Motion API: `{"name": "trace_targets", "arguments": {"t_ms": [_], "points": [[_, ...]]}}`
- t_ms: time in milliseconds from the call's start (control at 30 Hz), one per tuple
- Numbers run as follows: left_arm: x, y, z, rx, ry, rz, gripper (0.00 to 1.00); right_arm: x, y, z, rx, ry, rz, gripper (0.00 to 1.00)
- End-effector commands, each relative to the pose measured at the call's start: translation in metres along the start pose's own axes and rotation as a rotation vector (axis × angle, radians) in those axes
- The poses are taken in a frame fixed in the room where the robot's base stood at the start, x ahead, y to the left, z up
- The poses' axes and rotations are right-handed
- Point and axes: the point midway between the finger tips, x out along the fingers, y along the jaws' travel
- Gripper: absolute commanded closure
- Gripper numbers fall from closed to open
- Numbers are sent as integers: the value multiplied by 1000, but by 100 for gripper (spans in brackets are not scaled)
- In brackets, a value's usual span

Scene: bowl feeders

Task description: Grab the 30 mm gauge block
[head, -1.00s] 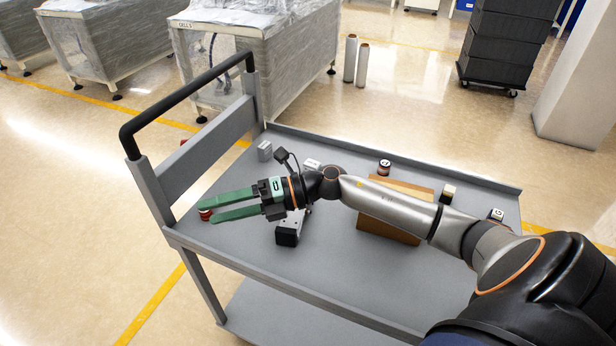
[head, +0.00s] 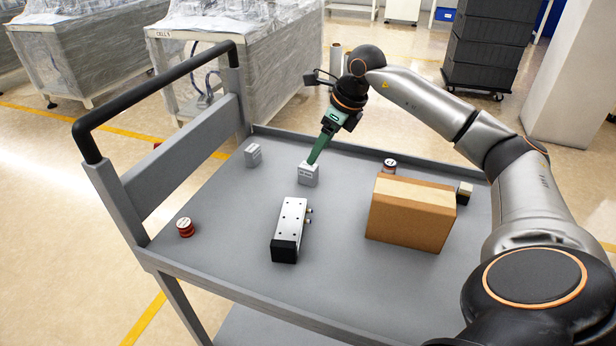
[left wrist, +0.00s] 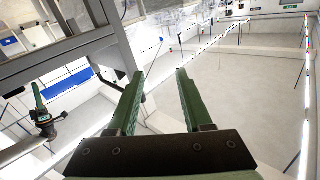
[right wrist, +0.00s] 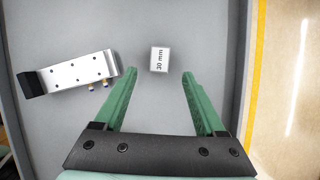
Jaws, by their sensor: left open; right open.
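The 30 mm gauge block (head: 309,175) is a small grey block standing on the cart top near its back, left of the cardboard box. In the right wrist view the block (right wrist: 160,59) shows its "30 mm" label and lies just beyond and between my fingertips. My right gripper (head: 312,160) points down at it with green fingers; in the right wrist view the gripper (right wrist: 159,72) is open and empty. In the head view a finger overlaps the block's top edge; I cannot tell if they touch. My left gripper (left wrist: 159,72) is open and empty, away from the cart.
The grey cart top (head: 225,225) also holds a similar grey block (head: 253,155), a silver-and-black actuator (head: 290,225), a red round part (head: 185,227), a cardboard box (head: 411,212), a round part (head: 389,166) and a dark block (head: 464,194). A black handle (head: 150,97) rises at left.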

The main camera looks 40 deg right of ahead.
Motion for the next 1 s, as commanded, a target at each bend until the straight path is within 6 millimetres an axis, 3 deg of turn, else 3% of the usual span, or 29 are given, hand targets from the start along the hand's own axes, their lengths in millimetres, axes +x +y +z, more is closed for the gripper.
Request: {"name": "trace_targets", "arguments": {"t_ms": [100,467,800,1000], "points": [[1,-2,-16,20,69,-1,50,16,0,-1,0,1,1,28],[0,-3,-36,44,148,-1,50,30,1,-1,0,0,2,28],[-12,-3,-97,116,401,3,50,67,1,-4,0,0,3,28],[-16,-2,-110,132,450,5,50,74,1,-4,-1,-1,2,28]]}}
